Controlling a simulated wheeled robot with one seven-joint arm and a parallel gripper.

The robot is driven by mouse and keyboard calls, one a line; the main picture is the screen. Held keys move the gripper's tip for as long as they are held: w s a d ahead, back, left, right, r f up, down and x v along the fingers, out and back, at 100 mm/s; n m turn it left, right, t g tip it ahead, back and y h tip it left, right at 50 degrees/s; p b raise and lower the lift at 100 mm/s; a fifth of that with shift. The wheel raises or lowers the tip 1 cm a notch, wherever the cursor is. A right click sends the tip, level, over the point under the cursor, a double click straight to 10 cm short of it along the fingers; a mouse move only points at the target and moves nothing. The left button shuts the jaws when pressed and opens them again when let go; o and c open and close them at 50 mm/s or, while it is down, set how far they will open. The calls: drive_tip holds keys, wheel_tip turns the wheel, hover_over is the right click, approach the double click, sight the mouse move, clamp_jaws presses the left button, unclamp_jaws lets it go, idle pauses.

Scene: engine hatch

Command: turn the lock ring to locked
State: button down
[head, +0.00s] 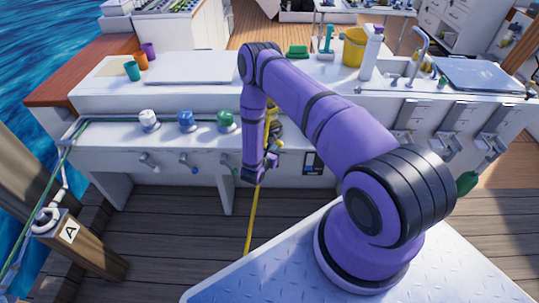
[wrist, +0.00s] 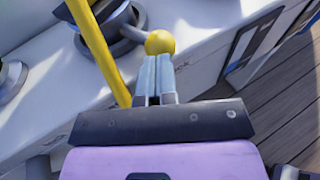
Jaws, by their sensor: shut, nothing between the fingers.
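In the wrist view, a grey lock ring (wrist: 120,32) sits around a fitting at the white counter's edge. A short grey lever from it ends in a yellow ball knob (wrist: 160,42). A yellow cable (wrist: 98,50) runs from the fitting past the left side of my gripper (wrist: 157,60). My gripper is shut and empty, its fingertips right at the knob; I cannot tell whether they touch it. In the head view, my arm partly hides the yellow fitting (head: 276,130). The ring's marks and setting cannot be read.
White (head: 149,120), blue (head: 186,121) and green (head: 225,120) capped fittings stand in a row to the left. The yellow cable (head: 251,222) hangs to the deck. A dark panel (head: 313,162) is on the front face at right. Open deck lies before the counter.

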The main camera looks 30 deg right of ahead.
sight(282, 145)
drive_tip(key=shift+w+d, duration=0.2)
drive_tip(key=shift+d, duration=0.15)
drive_tip(key=shift+d+f, duration=0.1)
drive_tip(key=shift+d, duration=0.05)
drive_tip(key=shift+s+d+n+t+y, duration=0.2)
drive_tip(key=shift+d+n+t, duration=0.1)
drive_tip(key=shift+d, duration=0.2)
drive_tip(key=shift+s+d+n+t+y, duration=0.2)
drive_tip(key=shift+d+t, duration=0.1)
drive_tip(key=shift+d, duration=0.15)
